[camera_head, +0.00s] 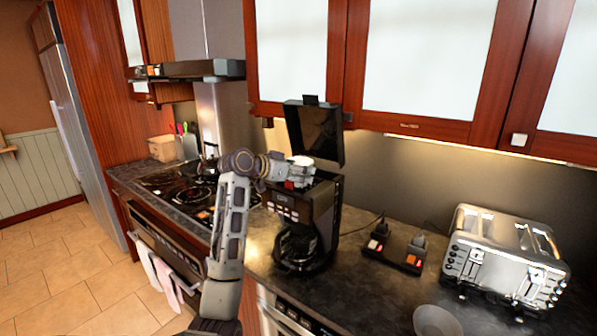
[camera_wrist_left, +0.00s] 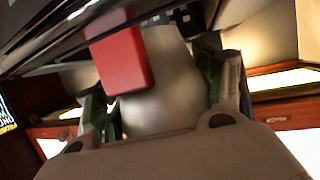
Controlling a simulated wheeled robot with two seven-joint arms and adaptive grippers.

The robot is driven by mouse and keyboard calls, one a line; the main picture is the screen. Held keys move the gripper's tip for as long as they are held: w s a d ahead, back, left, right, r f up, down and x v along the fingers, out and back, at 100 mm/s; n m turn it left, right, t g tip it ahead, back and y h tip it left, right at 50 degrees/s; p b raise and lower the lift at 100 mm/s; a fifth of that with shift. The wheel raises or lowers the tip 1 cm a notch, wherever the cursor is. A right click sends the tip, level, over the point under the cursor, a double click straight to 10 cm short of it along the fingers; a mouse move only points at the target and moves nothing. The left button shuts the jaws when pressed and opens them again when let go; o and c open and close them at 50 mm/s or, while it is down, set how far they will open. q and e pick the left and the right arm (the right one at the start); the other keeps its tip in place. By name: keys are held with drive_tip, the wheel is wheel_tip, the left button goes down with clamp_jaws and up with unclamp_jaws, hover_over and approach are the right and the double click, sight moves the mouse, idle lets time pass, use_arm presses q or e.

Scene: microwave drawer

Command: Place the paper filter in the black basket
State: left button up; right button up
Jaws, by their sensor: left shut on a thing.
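The black coffee maker (camera_head: 322,210) stands on the counter with its lid (camera_head: 316,135) raised. My left gripper (camera_head: 290,170) is over its open top. It is shut on the pale paper filter (camera_head: 301,160), which also shows between the fingers in the left wrist view (camera_wrist_left: 168,95). A red block (camera_wrist_left: 118,60) partly covers the filter there. The black basket cannot be made out; the gripper and filter block the view into the top. I cannot tell whether the filter touches the basket. My right gripper is not in view.
The glass carafe (camera_head: 298,247) sits in the coffee maker. A power strip (camera_head: 392,257) and a silver toaster (camera_head: 505,262) stand to the right. A grey round thing (camera_head: 437,321) is at the bottom edge. Wall cabinets (camera_head: 340,60) hang above; the stove (camera_head: 180,188) is left.

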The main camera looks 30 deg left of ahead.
use_arm(q)
drive_tip(key=shift+f, duration=0.5)
drive_tip(key=o, duration=0.8)
drive_tip(key=shift+r, duration=0.1)
drive_tip(key=shift+r, duration=0.7)
drive_tip(key=b+v, duration=0.2)
drive_tip(key=v, duration=1)
drive_tip(key=shift+f, duration=0.1)
